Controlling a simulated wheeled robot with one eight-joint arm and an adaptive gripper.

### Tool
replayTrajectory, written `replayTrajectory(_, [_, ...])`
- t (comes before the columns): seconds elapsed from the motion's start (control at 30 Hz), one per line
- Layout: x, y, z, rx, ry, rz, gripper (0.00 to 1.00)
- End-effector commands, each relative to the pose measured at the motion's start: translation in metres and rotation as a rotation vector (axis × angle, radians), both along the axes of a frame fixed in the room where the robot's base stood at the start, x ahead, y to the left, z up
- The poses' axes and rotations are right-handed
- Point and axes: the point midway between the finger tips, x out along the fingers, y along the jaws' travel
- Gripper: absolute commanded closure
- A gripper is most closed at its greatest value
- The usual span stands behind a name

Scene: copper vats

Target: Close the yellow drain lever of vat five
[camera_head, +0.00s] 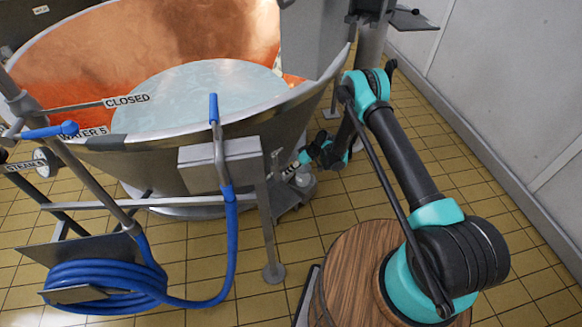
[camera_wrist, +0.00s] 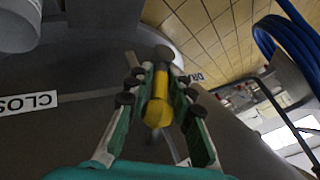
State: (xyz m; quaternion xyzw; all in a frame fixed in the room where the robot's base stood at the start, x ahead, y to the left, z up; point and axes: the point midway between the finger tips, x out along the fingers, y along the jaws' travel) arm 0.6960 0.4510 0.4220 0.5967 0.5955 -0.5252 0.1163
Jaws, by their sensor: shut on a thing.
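The yellow drain lever (camera_wrist: 158,106) shows in the wrist view between the two teal fingers of my gripper (camera_wrist: 162,84), which is shut on it. In the head view the vat (camera_head: 290,112), copper inside and steel outside, holds pale liquid and bears a "WATER 5" label (camera_head: 82,134). My gripper (camera_head: 305,157) is low by the vat's right side there; the lever itself cannot be made out.
A steel box (camera_head: 218,158) on a leg stands before the vat. A grey wall (camera_head: 510,80) bounds the right. Tiled floor (camera_head: 440,125) lies open between wall and arm.

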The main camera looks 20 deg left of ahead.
Motion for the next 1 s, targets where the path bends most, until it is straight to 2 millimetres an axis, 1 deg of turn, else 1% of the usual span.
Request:
replayTrajectory(0.4, [-0.002, -0.001, 0.000, 0.004, 0.007, -0.004, 1.00])
replayTrajectory(0.43, [-0.002, -0.001, 0.000, 0.004, 0.007, -0.004, 0.76])
replayTrajectory(0.5, [-0.002, -0.001, 0.000, 0.004, 0.007, -0.003, 0.67])
replayTrajectory(0.53, [-0.002, -0.001, 0.000, 0.004, 0.007, -0.003, 0.65])
replayTrajectory(0.83, [-0.002, -0.001, 0.001, 0.004, 0.007, -0.001, 0.65])
replayTrajectory(0.93, [0.000, -0.005, 0.006, 0.004, 0.008, -0.002, 0.65])
replayTrajectory(1.0, [0.002, -0.011, 0.013, 0.004, 0.008, -0.002, 0.65])
